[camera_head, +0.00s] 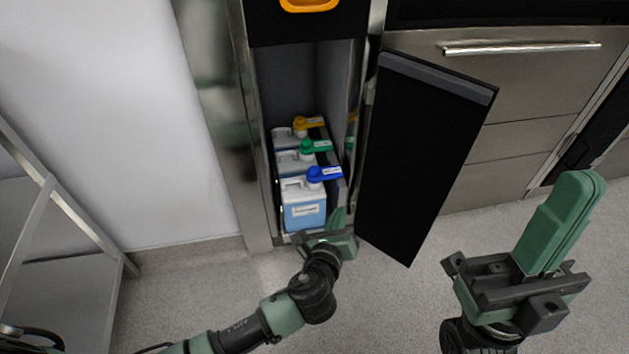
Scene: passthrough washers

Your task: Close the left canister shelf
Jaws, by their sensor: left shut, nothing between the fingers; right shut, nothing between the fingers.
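The left canister shelf (287,238) is a low bay in the cabinet and holds three white canisters with blue liquid. The front canister (303,204) has a blue cap, the middle one a green cap and the rear one a yellow cap. A black door (420,155) stands swung open to the right of the bay. My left gripper (338,218) is shut and empty at the bay's front, low by the front canister; whether it touches the shelf I cannot tell. My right gripper (575,190) is shut and empty, to the right of the door.
An orange handle (308,4) is above the bay. A steel drawer front with a bar handle (520,48) is at the upper right. A metal rack (60,200) stands at the left by the white wall. Grey floor (400,300) is clear between my arms.

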